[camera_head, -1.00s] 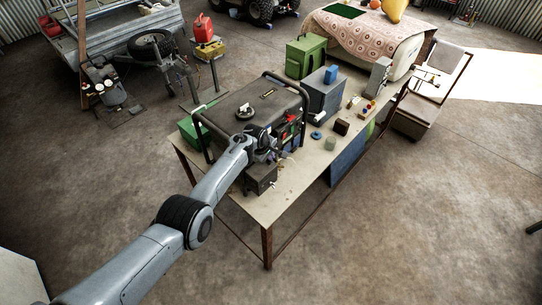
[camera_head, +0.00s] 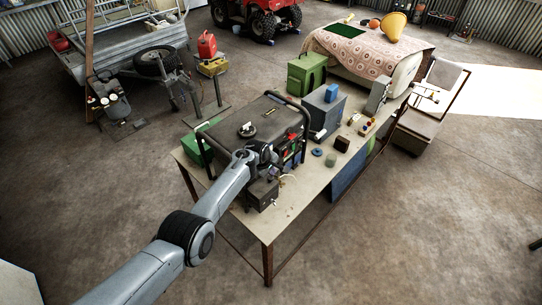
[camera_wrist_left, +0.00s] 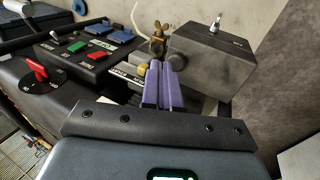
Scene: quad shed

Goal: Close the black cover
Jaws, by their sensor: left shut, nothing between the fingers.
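The dark generator (camera_head: 268,116) stands on the table, with a black tubular frame. Its front panel (camera_wrist_left: 90,45) carries red, green and blue switches and a red knob in the left wrist view. I cannot tell for sure which part is the black cover, or how far open it is. My left gripper (camera_wrist_left: 163,88) is shut and empty, its purple fingers together just in front of the panel's right end. In the head view my left gripper (camera_head: 276,160) is at the generator's front side and partly hidden by my wrist. My right gripper is not in view.
A small dark grey box (camera_wrist_left: 210,58) with a silver fitting stands close beside the fingers. A brass-coloured part (camera_wrist_left: 157,42) and a pale cable are near the fingertips. The table (camera_head: 266,229) has bare room at its near corner. A grey-blue box (camera_head: 323,109) stands behind the generator.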

